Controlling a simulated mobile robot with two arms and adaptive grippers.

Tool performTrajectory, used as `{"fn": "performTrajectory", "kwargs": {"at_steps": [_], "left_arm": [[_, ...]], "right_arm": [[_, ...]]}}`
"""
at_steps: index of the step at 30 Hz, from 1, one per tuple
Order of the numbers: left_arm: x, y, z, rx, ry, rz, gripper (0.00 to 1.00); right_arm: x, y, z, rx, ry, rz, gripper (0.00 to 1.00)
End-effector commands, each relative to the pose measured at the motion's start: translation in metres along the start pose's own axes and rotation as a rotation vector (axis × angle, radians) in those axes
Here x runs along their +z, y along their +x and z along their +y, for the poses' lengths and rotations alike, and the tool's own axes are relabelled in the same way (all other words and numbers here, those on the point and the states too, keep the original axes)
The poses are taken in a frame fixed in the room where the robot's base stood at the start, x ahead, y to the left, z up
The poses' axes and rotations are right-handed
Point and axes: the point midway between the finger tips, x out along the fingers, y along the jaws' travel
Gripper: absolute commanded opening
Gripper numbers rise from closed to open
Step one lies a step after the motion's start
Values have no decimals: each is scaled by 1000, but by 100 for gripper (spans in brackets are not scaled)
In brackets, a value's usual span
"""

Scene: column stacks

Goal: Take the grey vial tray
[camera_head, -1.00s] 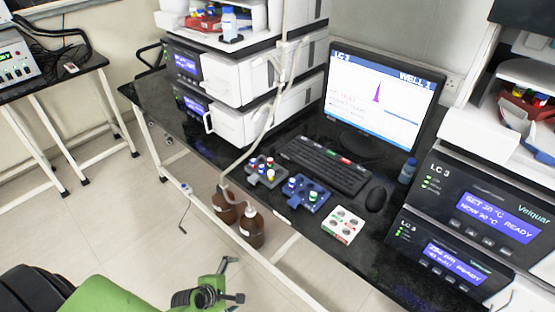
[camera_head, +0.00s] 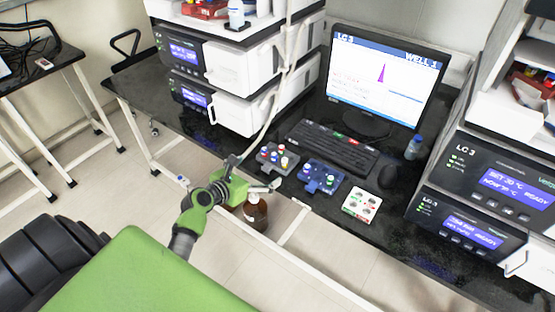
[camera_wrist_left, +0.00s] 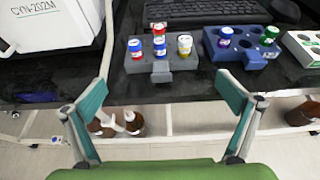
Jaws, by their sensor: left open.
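The grey vial tray (camera_head: 268,158) stands on the black bench in front of the keyboard, with several coloured-cap vials in it. In the left wrist view the grey tray (camera_wrist_left: 148,66) is ahead, between and beyond the fingertips. My left gripper (camera_head: 262,184) is just short of the bench's front edge, near the tray and not touching it. In the left wrist view its two fingers (camera_wrist_left: 163,92) are spread wide with nothing between them. My right gripper is not in view.
A blue vial tray (camera_head: 322,178) stands right of the grey one, then a white tray (camera_head: 361,204). The keyboard (camera_head: 333,147) is behind. White instrument stacks flank the bench. Brown bottles (camera_head: 256,212) stand below the bench's front edge.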

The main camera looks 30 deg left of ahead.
Motion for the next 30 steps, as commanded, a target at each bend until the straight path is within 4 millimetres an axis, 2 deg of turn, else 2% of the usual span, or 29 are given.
{"fn": "performTrajectory", "kwargs": {"at_steps": [7,15,25,30], "left_arm": [[0,18,0,0,3,1,100],[-2,55,-1,0,2,1,100],[-1,61,-1,0,3,1,100],[-1,61,-1,0,3,2,56]], "right_arm": [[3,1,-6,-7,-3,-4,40],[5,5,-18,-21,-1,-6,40],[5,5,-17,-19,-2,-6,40],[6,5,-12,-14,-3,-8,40]]}}
